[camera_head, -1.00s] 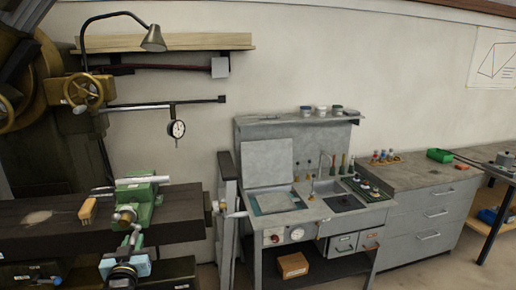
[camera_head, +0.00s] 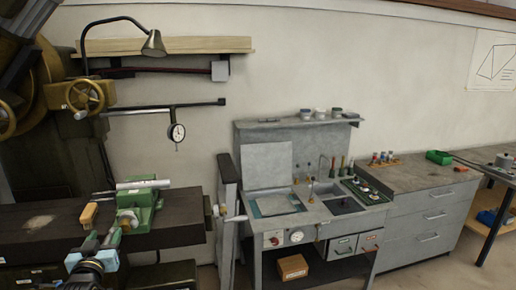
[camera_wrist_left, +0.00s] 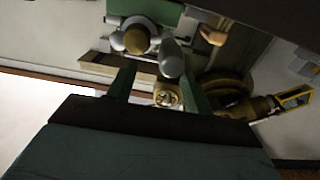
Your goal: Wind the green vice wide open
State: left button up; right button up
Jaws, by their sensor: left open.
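The green vice (camera_head: 146,198) stands on the dark bench at the left of the head view, with a pale metal bar (camera_head: 143,183) across its top. A round metal end (camera_head: 126,217) faces the front. My left gripper (camera_head: 112,237) is open just in front of and below that end, and looks empty. In the left wrist view, its two dark green fingers (camera_wrist_left: 160,85) stand apart. A brass knob (camera_wrist_left: 136,40) and a grey rounded bar (camera_wrist_left: 172,58) show beyond the fingertips; contact cannot be told. My right gripper is out of view.
A wooden-backed brush or block (camera_head: 89,215) lies on the bench (camera_head: 40,222) left of the vice. A lamp (camera_head: 153,43) and a dial gauge (camera_head: 177,132) hang above. A grey sink unit (camera_head: 300,225) stands to the right.

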pick_arm(q)
jog(key=shift+s, duration=0.1)
jog(key=shift+s+d, duration=0.1)
jog(key=shift+s, duration=0.3)
jog(key=v, duration=0.6)
jog(key=shift+s+p, duration=0.25)
jog(key=shift+p, duration=0.15)
jog(key=shift+d, duration=0.1)
